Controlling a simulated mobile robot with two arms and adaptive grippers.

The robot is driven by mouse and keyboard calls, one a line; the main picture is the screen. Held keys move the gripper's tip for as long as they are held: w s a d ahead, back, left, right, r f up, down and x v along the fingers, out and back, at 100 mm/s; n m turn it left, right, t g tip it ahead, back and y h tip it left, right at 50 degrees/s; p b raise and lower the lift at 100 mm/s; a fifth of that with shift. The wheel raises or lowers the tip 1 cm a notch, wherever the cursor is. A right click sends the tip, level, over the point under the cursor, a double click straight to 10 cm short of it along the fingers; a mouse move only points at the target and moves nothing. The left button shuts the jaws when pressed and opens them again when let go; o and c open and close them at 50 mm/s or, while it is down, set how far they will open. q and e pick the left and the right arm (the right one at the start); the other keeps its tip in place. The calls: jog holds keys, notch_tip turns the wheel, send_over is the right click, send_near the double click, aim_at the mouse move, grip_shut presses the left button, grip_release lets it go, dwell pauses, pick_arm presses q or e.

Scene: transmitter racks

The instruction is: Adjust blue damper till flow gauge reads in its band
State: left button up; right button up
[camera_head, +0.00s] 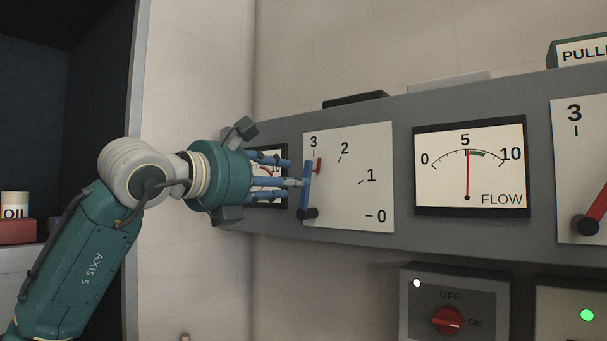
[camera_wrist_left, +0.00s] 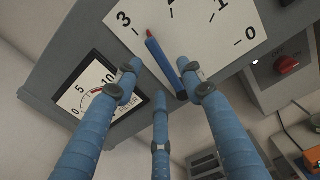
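The blue damper lever (camera_head: 306,186) is on a white dial plate (camera_head: 360,200) marked 0 to 3. It points nearly straight up, near the 3 mark, beside a small red tab (camera_head: 318,165). The flow gauge (camera_head: 470,196) has its red needle at about 5, by the left edge of the short green band. My left gripper (camera_head: 287,181) has its blue fingers just left of the lever. In the left wrist view its fingers (camera_wrist_left: 163,88) are spread, with the lever (camera_wrist_left: 164,62) beyond their tips; contact is unclear. My right gripper is not in view.
Another gauge (camera_head: 268,165) is partly hidden behind my left fingers. A red lever (camera_head: 595,215) on a second dial is at the right edge. Below are a red OFF/ON knob (camera_head: 447,320) and a green lamp (camera_head: 587,315).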

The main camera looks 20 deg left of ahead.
aim_at(305, 191)
pick_arm(q)
jog(key=shift+p+x, duration=1)
jog(key=shift+x, duration=1.9)
grip_shut()
